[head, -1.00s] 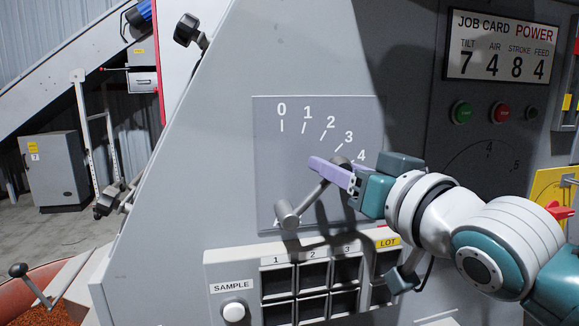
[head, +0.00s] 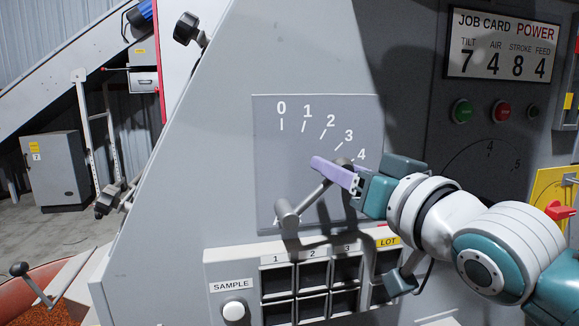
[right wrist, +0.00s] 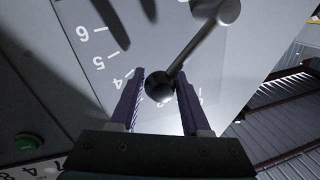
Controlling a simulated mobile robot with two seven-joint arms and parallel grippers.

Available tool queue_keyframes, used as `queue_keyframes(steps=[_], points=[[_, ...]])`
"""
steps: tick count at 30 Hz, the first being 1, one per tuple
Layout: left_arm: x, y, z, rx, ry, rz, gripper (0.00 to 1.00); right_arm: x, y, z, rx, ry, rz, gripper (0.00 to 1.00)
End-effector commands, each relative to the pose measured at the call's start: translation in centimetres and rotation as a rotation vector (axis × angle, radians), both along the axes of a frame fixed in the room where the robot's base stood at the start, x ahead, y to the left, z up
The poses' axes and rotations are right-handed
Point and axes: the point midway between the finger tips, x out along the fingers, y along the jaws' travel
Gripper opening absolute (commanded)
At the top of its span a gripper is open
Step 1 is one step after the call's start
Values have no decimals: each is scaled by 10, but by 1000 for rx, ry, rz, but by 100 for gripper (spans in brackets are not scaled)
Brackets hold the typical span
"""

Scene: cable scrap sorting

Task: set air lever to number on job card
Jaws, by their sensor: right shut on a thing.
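The air lever (head: 313,195) is a grey rod on a pivot low on the grey scale plate (head: 270,165). It points up and right, and its dark ball knob (head: 343,162) is close to the 4 mark. My right gripper (head: 330,171), with purple fingers, is shut on the knob. In the right wrist view the black knob (right wrist: 159,88) sits between the two fingers, near the number 4. The job card (head: 502,48) reads tilt 7, air 4, stroke 8, feed 4. Numbers above 4 are hidden by my arm in the head view. My left gripper is out of view.
Below the plate is a rack of dark numbered slots (head: 296,262) with a white sample button (head: 233,312). Green (head: 461,111) and red (head: 501,112) buttons sit under the job card. A red handle (head: 558,210) is at the far right.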

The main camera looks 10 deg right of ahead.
Motion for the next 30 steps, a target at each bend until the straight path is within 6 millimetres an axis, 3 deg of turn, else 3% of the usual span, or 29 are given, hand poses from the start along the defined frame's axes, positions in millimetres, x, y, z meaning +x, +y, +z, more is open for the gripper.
queue_keyframes(steps=[1,5,13,14,15,21,30], points=[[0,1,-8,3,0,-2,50,0,1,-11,72,6,0,0],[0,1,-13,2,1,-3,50,0,-5,-18,193,8,1,0],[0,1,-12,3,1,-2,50,0,-6,-17,213,8,1,0],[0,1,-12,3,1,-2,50,0,-6,-17,213,8,0,48],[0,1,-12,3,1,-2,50,0,-6,-17,212,8,0,52],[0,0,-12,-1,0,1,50,0,-6,-17,212,7,1,75],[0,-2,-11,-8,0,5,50,-2,-7,-17,212,7,1,76]])
